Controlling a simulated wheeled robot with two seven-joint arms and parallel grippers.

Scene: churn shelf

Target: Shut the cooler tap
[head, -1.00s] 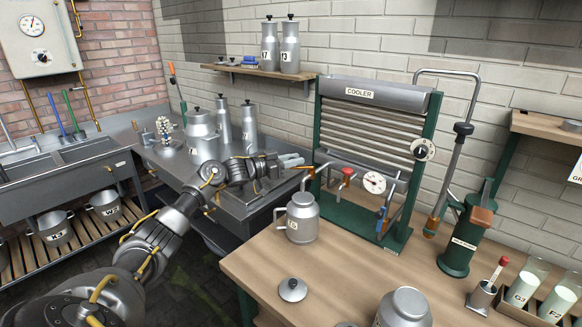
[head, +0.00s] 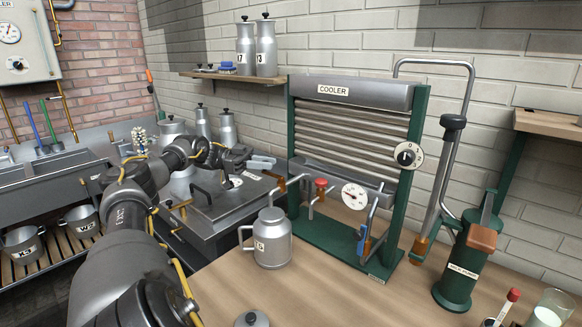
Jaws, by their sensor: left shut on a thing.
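The cooler (head: 352,93) has a green frame and grey ribs and stands on the wooden bench. A short copper-coloured lever (head: 272,174) sits at this tap. My left gripper (head: 264,163) comes in from the left and its fingers are closed at that lever. The exact contact is small and partly hidden. My right gripper is not in view.
A red-knobbed valve (head: 320,184), a dial gauge (head: 354,196) and a blue-handled lever (head: 363,240) sit on the cooler's front. A green hand pump (head: 462,262) stands to the right. A loose lid (head: 252,319) lies in front; the bench between is clear.

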